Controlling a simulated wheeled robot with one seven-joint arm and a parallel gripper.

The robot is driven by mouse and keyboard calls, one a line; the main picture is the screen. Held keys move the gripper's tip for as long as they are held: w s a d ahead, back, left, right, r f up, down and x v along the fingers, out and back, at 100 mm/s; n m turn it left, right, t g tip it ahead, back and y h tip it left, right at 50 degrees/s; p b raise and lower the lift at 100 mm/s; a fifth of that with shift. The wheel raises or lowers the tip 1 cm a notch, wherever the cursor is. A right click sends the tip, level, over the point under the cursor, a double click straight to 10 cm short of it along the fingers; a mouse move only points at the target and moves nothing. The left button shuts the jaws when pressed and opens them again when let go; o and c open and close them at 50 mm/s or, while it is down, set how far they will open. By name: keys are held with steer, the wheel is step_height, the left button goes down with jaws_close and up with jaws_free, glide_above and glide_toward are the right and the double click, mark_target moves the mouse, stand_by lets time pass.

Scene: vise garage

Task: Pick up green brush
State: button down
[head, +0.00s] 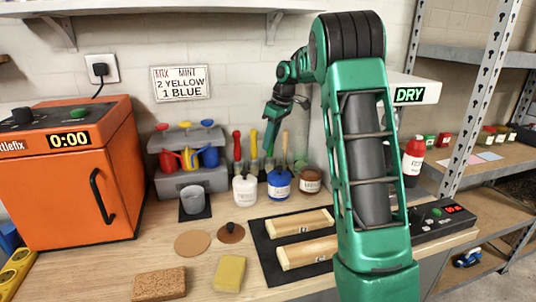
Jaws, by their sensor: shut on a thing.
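My gripper (272,118) is at the back of the workbench, above the row of paint pots. It is small in the head view and its jaws point down. It is shut on a slim green brush (269,138), which hangs down from the jaws behind the blue-labelled pot. The lower end of the brush is hard to make out among the pots and other handles.
A white pot (245,190), a blue-labelled pot (279,184) and a brown pot (310,180) stand close below. An orange oven (70,180) is at left. Wooden pieces (305,223) lie on a black mat. My arm hides part of the bench at right.

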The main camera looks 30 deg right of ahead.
steer(key=shift+r, duration=0.1)
steer(key=shift+s+r, duration=0.15)
steer(key=shift+r, duration=0.3)
step_height(320, 180, up, 11)
steer(key=shift+f, duration=0.2)
steer(key=s+a, duration=0.2)
steer(key=s, duration=0.7)
steer(key=s+a, duration=0.3)
steer(key=s, duration=0.7)
steer(key=shift+a, duration=0.25)
steer(key=shift+f, duration=0.1)
steer(key=shift+w, duration=0.1)
